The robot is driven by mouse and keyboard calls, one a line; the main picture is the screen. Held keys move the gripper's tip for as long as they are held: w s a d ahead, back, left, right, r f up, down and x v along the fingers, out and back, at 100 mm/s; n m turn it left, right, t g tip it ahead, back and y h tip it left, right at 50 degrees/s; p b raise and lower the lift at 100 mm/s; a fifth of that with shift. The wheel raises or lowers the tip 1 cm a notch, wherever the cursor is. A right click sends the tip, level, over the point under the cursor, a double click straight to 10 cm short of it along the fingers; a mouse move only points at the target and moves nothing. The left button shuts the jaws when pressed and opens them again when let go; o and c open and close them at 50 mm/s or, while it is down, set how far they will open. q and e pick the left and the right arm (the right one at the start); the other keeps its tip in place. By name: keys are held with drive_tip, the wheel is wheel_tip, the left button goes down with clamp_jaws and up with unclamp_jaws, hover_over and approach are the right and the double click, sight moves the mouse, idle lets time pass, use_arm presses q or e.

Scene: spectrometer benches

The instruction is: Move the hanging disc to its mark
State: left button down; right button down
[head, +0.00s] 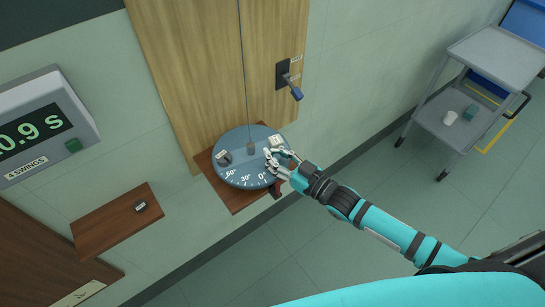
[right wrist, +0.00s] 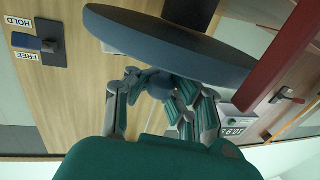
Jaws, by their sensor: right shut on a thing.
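The round blue-grey disc (head: 240,172) hangs on a thin wire (head: 241,60) in front of a wooden board. Its rim carries degree marks, with 60°, 30° and 0° readable. It shows from close up in the right wrist view (right wrist: 175,45). My right gripper (head: 281,160) is at the disc's right rim, near the 0° mark. In the right wrist view its fingers (right wrist: 160,95) close around a rounded blue-grey knob (right wrist: 158,82) at the disc's edge. The fingers partly hide the knob and the rim. My left gripper is not in view.
A lever with a blue handle (head: 296,92) sits on the board, with HOLD and FREE labels. A wooden shelf (head: 207,168) is under the disc. A grey cart (head: 497,55) stands at right.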

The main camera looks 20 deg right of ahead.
drive_tip(key=shift+w+d+f+n+g+y+b, duration=0.4)
drive_tip(key=shift+d+n+y+b, duration=0.2)
drive_tip(key=shift+b, duration=0.3)
drive_tip(key=shift+w+d+r+n+g+y+b, duration=0.15)
drive_tip(key=shift+n+g+y+b, duration=0.15)
drive_tip(key=shift+g+y+b, duration=0.2)
drive_tip(key=c, duration=1.8)
unclamp_jaws()
drive_tip(key=o, duration=0.7)
drive_tip(key=shift+s+d+r, duration=0.2)
drive_tip(key=shift+s+d, duration=0.2)
drive_tip(key=shift+d, duration=0.1)
drive_tip(key=shift+c, duration=0.2)
drive_tip(key=shift+w+a, duration=0.1)
drive_tip(key=shift+a, duration=0.25)
drive_tip(key=v, duration=1.2)
